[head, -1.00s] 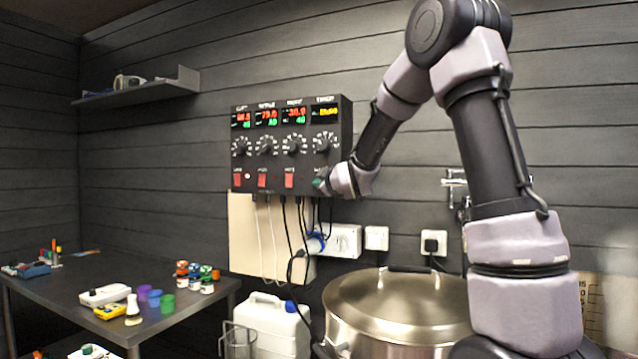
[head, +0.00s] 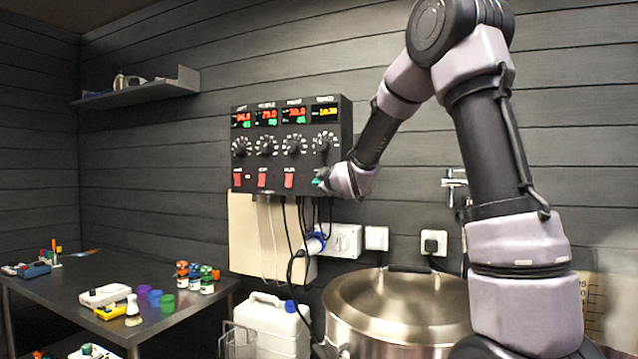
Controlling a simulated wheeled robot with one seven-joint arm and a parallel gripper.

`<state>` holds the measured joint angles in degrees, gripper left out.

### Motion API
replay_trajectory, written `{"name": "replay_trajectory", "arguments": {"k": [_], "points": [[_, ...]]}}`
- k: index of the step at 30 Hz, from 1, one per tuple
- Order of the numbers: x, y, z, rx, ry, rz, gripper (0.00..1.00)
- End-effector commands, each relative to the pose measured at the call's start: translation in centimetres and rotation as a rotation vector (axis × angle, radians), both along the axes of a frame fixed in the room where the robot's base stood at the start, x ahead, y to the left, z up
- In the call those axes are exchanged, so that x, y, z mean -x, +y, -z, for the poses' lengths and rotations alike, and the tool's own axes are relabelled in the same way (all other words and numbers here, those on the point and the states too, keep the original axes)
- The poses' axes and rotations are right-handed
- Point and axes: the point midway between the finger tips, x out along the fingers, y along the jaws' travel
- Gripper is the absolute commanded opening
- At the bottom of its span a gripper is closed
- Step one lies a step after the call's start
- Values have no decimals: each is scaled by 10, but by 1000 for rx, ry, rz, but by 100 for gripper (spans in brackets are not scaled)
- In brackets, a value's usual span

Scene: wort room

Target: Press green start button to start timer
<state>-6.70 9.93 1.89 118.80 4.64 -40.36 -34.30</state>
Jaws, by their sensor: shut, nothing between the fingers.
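The black control panel (head: 278,170) hangs on the wall with displays, a row of knobs and red switches. The timer display (head: 326,112) at its upper right shows yellow digits, too small to read surely. The green start button (head: 317,182) shows as a small green patch at the panel's lower right. My gripper (head: 323,180) is shut and empty, with its tips at that green patch. I cannot tell whether they touch it or whether it is pressed in, because my wrist covers part of it.
A steel kettle (head: 400,310) with a lid stands below my arm. Cables hang under the panel, beside wall sockets (head: 376,238). A white canister (head: 270,325) stands on the floor side. A dark table (head: 75,287) with jars and meters is at left.

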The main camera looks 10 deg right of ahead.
Motion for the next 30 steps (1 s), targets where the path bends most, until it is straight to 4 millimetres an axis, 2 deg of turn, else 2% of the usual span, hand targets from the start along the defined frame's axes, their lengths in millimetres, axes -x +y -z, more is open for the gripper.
{"name": "replay_trajectory", "arguments": {"k": [14, 24, 30], "points": [[7, 6, 0, 0, 0, -1, 0], [35, 25, 0, 0, -1, -3, 0], [45, 31, 0, 1, 0, -1, 0]]}}
